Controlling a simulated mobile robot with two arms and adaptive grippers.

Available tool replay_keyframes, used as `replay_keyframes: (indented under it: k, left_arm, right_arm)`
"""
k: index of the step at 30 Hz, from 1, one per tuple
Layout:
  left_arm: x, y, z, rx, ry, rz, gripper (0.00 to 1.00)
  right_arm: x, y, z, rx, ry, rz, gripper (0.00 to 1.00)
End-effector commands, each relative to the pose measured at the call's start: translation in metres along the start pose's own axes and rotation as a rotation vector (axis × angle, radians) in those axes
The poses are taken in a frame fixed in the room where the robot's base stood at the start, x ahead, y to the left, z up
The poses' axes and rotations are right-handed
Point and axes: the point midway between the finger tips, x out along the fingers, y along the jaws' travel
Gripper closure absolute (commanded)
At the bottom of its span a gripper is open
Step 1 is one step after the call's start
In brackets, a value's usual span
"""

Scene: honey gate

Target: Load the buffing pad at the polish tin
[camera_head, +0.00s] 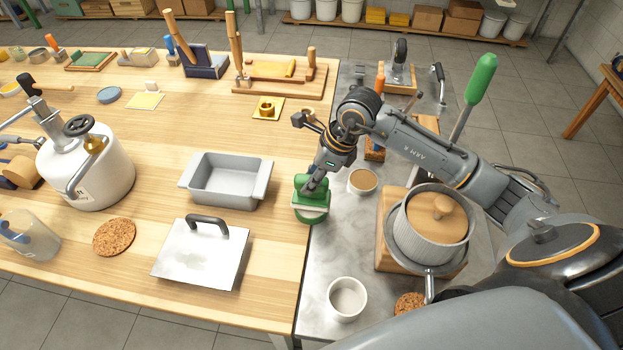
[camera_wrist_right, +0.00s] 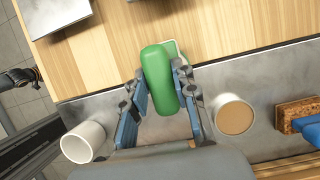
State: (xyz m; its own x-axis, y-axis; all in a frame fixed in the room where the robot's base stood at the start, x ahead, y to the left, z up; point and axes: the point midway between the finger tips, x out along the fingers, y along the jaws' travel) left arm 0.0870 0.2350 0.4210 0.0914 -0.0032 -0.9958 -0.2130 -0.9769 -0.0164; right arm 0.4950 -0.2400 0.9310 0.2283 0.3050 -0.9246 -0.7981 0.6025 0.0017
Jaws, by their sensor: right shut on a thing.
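The buffing pad has a green grip (camera_head: 312,184) over a pale layer and a green underside. My right gripper (camera_head: 313,186) is shut on the green grip, which also shows between the fingers in the right wrist view (camera_wrist_right: 160,80). The pad is at the right edge of the wooden table; whether it touches the top is not clear. The polish tin (camera_head: 362,181), a round open tin with a brown fill, stands on the metal top just right of the pad. It also shows in the right wrist view (camera_wrist_right: 235,115), right of the fingers. My left gripper is not identifiable.
A white cup (camera_head: 347,298) stands nearer on the metal top. A ribbed pot (camera_head: 437,230) with a wooden lid stands right of the tin. A brush (camera_head: 374,150) lies behind the tin. A grey pan (camera_head: 228,182) and a handled metal plate (camera_head: 200,255) lie left of the pad.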

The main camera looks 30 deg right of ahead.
Motion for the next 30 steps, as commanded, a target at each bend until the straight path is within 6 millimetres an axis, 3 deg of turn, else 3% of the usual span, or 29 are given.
replay_keyframes:
  k: [18,30]
  left_arm:
    - [-0.028,0.000,-0.003,0.000,0.000,0.000,0.48]
    - [-0.028,0.000,-0.002,0.000,0.000,0.000,0.48]
  right_arm:
    - [-0.048,-0.001,0.020,-0.001,-0.001,-0.002,0.98]
    - [-0.049,-0.001,0.020,-0.001,-0.001,-0.002,0.98]
